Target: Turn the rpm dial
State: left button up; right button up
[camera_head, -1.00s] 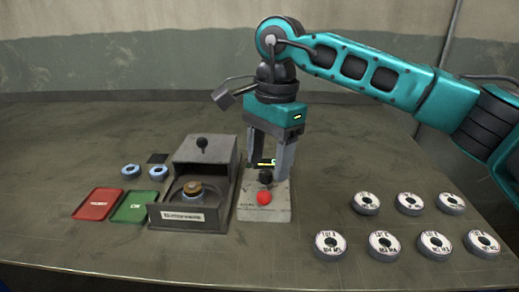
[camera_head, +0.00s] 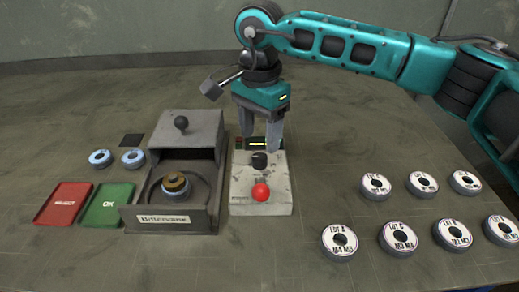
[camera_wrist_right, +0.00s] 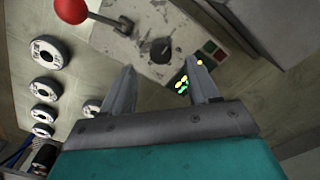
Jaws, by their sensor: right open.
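The rpm dial, a black knob (camera_head: 259,160), sits on top of the grey control box (camera_head: 242,198), behind the red ball-topped lever (camera_head: 261,192). In the right wrist view the dial (camera_wrist_right: 161,50) lies beyond my fingertips, roughly midway between them. My right gripper (camera_head: 260,146) is open and empty, pointing down just behind the dial, apart from it as far as I can tell. In the wrist view its two fingers (camera_wrist_right: 160,82) are spread. A small lit display (camera_wrist_right: 183,84) shows beside one finger. My left gripper is not in view.
Left of the control box stands a grey test machine (camera_head: 205,212) with a disc on its spindle. A red tray (camera_head: 50,218) and a green tray (camera_head: 97,218) lie further left, near two blue-rimmed discs (camera_head: 100,158). Several white-labelled discs (camera_head: 340,241) lie at right.

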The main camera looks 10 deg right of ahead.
aim_at(260, 156)
notch_tip(260, 156, down, 5)
dwell(0.3)
jog(key=c, duration=1)
